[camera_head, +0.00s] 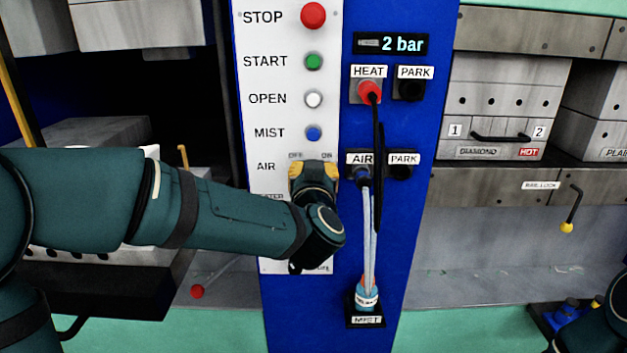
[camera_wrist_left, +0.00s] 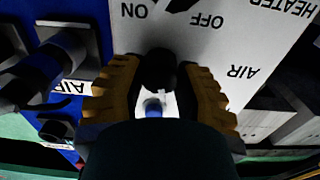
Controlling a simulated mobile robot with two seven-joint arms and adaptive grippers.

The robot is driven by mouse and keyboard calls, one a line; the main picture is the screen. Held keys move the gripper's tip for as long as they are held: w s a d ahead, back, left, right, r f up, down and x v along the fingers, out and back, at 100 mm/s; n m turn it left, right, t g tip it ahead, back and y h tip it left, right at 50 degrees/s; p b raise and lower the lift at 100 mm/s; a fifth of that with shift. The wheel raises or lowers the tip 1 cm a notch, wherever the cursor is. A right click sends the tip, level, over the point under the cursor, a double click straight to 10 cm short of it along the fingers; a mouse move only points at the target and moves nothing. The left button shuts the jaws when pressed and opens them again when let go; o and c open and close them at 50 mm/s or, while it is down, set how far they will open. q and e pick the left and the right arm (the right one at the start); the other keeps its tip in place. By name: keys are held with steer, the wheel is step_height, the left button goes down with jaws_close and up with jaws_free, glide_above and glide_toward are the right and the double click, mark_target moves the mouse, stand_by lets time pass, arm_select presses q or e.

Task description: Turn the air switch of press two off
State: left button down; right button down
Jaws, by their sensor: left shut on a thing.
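The AIR switch of the press panel (camera_head: 250,225) is in the AIR row, below the blue MIST button (camera_head: 313,133). OFF is printed above it at left and ON at right. My left gripper (camera_head: 313,172) covers the switch in the head view. In the left wrist view the dark switch knob (camera_wrist_left: 158,70) sits between the yellow-padded fingers of my left gripper (camera_wrist_left: 157,88), which is shut on it. The way the knob points is hidden. My right gripper is not in view; part of that arm shows at the lower right.
Right of the panel's white strip are a HEAT plug (camera_head: 369,90), an AIR plug (camera_head: 361,172) and hanging hoses (camera_head: 368,240) close to my left wrist. A display (camera_head: 391,44) reads 2 bar.

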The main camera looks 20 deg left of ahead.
arm_select(q)
steer(key=shift+r+n+b, duration=0.1)
steer(key=shift+n+b, duration=0.75)
steer(key=shift+n, duration=0.75)
steer(key=c, duration=0.6)
jaws_free()
steer(key=v, duration=1.2)
